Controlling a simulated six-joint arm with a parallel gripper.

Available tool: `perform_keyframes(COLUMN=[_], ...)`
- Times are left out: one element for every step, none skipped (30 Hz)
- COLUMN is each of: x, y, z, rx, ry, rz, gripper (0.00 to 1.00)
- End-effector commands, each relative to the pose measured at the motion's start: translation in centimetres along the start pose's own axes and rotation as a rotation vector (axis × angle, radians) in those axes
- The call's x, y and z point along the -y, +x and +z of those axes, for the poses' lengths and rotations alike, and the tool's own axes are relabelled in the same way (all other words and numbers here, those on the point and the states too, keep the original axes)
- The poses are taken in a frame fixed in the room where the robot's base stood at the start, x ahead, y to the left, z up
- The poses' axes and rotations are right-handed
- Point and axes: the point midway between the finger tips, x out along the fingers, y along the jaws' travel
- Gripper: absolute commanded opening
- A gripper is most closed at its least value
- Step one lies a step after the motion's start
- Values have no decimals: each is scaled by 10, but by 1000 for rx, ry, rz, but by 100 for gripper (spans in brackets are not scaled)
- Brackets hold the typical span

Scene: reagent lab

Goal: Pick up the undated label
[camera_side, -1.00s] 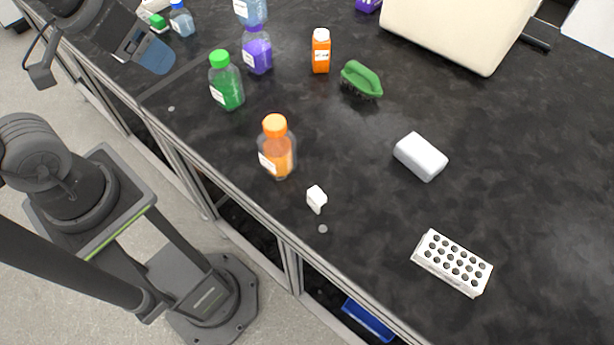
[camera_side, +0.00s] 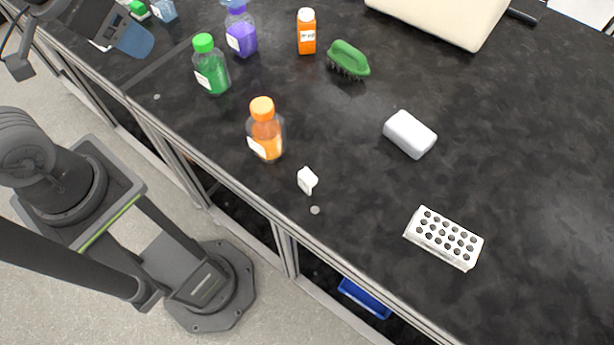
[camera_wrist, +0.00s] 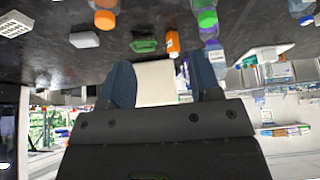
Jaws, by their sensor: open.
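Small white labels sit on several bottles, but their print is too small to read, so I cannot tell which is undated. An orange-capped bottle (camera_side: 265,130) stands near the bench edge with a white label. A small white piece (camera_side: 307,181) lies in front of it; I cannot tell whether it is a label. A green bottle (camera_side: 211,66), a purple bottle (camera_side: 241,34) and a small orange bottle (camera_side: 307,32) also bear labels. My gripper (camera_side: 132,36) is at the upper left, apart from these. In the wrist view my gripper (camera_wrist: 163,78) is open, with nothing held between its blue fingers.
A green brush (camera_side: 348,58), a white block (camera_side: 409,134) and a white rack with holes (camera_side: 444,238) stand on the dark bench (camera_side: 520,180). A cream box (camera_side: 445,18) is at the back. The right side of the bench is largely clear.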

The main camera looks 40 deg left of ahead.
Motion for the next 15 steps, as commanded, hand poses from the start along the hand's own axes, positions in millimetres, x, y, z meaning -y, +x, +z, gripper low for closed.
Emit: perform_keyframes(x=[0, 0, 0, 0, 0, 0, 0, 0, -2, -3, -5, -9, -13, -18, -25], y=[0, 0, 0, 0, 0, 0, 0, 0, 0, 1, 1, 2, 4, 6, 9], z=[0, 0, 0, 0, 0, 0, 0, -1, -2, -4, -7, -11, -15, -20, -26], rx=[0, 0, 0, 0, 0, 0, 0, 3, 8, 16, 27, 46, 63, 81, 110], ry=[0, 0, 0, 0, 0, 0, 1, 6, 20, 36, 59, 102, 140, 186, 255], rz=[0, 0, 0, 0, 0, 0, 0, 1, 2, 4, 6, 11, 15, 20, 26], gripper=[53, 53, 53, 53, 53, 53, 53, 53, 53, 53, 53, 53, 53, 53, 53])
